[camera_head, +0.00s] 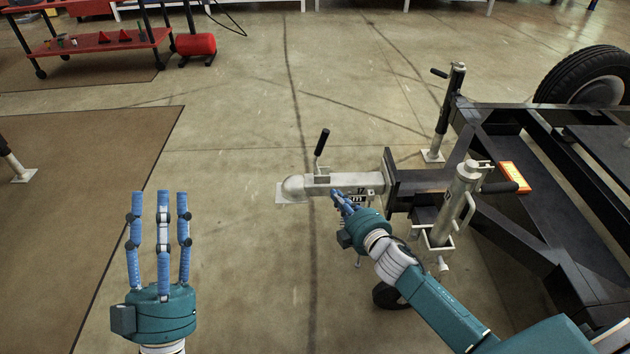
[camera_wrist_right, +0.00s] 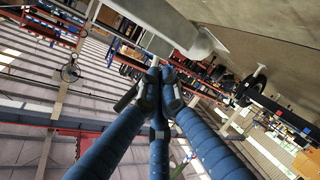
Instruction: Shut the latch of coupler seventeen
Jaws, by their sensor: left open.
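Coupler seventeen (camera_head: 335,183) is a silver-grey trailer coupler with a rounded nose at its left end and a "17" mark on its side. Its latch has a black-gripped lever (camera_head: 322,142) that stands up from the top, tilted slightly right. My right gripper (camera_head: 338,195) is at the coupler's near side, below the lever. In the right wrist view its blue fingers (camera_wrist_right: 155,78) come together at the tips, with no held thing visible; the grey coupler body (camera_wrist_right: 165,25) is just above them. My left gripper (camera_head: 162,198) is open and empty, well left of the coupler.
The black trailer frame (camera_head: 555,215) fills the right, with a silver jack (camera_head: 462,200) beside the coupler and another jack post (camera_head: 447,110) behind. An orange box (camera_head: 514,177) lies on the frame. Bare floor lies left of the coupler; a brown mat (camera_head: 70,200) is further left.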

